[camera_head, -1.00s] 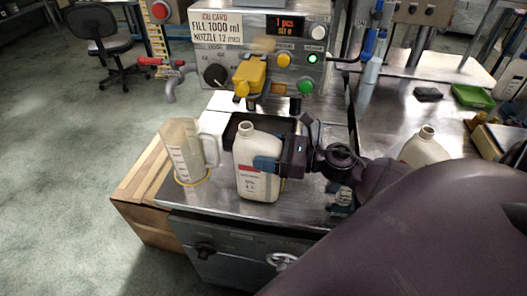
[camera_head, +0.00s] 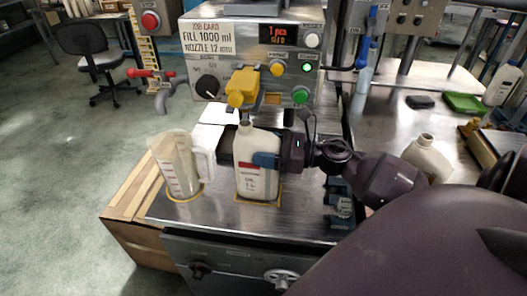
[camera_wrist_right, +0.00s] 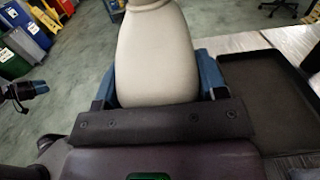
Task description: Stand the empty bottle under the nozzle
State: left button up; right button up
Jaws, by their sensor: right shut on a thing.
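The empty bottle (camera_head: 257,160) is white with a red-marked label and an open neck. It is upright over a yellow-outlined spot (camera_head: 268,203) on the steel bench, below and in front of the yellow nozzle unit (camera_head: 243,84). I cannot tell whether its base touches. My right gripper (camera_head: 266,160) comes from the right and is shut on the bottle's body. In the right wrist view the bottle (camera_wrist_right: 155,55) sits between the blue fingers. A dark part with blue at that view's left edge may be my left gripper (camera_wrist_right: 28,90); its jaws are unclear.
A clear measuring jug (camera_head: 178,165) with a white handle stands just left of the bottle. A dark tray (camera_wrist_right: 265,95) lies beyond the gripper. Another white bottle (camera_head: 427,157) stands at right. The control box (camera_head: 225,60) rises behind.

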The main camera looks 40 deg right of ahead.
pick_arm(q)
jog(key=shift+w, duration=0.1)
pick_arm(e)
jog(key=shift+f, duration=0.1)
jog(key=o, duration=1.2)
